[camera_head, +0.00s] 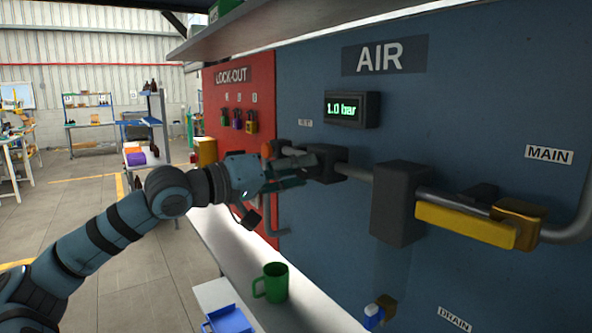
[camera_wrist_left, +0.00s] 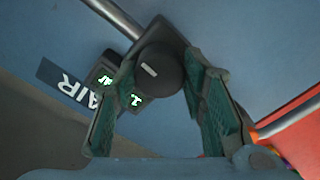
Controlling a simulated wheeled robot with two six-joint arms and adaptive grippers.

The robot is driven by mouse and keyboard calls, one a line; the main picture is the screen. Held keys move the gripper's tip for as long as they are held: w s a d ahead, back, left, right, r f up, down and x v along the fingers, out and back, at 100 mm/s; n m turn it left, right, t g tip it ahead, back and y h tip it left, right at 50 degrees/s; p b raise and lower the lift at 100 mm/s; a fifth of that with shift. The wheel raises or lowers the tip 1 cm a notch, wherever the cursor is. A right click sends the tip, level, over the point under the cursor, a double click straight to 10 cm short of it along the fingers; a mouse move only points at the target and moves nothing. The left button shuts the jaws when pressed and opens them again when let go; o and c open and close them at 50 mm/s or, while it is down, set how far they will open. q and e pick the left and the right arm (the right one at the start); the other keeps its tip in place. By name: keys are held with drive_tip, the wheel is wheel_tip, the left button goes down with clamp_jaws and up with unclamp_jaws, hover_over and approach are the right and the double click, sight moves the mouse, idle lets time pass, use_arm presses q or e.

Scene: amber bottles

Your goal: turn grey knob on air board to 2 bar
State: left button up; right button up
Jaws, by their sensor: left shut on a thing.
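The air board (camera_head: 330,210) is a blue panel headed AIR. Its display (camera_head: 352,109) reads 1.0 bar in green. The grey knob (camera_wrist_left: 158,70) is dark and round with a pale mark on its face, and it sits on the pipe's dark block; in the head view (camera_head: 326,156) it is partly covered by my left gripper (camera_head: 305,167). My left gripper reaches in from the left and its fingers are shut on the knob, one on each side; they also show in the left wrist view (camera_wrist_left: 160,105). My right gripper is not in view.
A pipe runs right to a dark box (camera_head: 402,203) and a yellow lever (camera_head: 465,224). A red lock-out board (camera_head: 238,135) with padlocks stands left. A green mug (camera_head: 272,282) and blue tray (camera_head: 228,320) are on the bench below. A shelf edge (camera_head: 300,25) is above.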

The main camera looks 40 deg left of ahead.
use_arm(q)
drive_tip(key=m, duration=1.1)
idle(0.6)
drive_tip(key=shift+a, duration=0.1)
drive_tip(key=o, duration=1.2)
drive_tip(key=shift+c, duration=0.2)
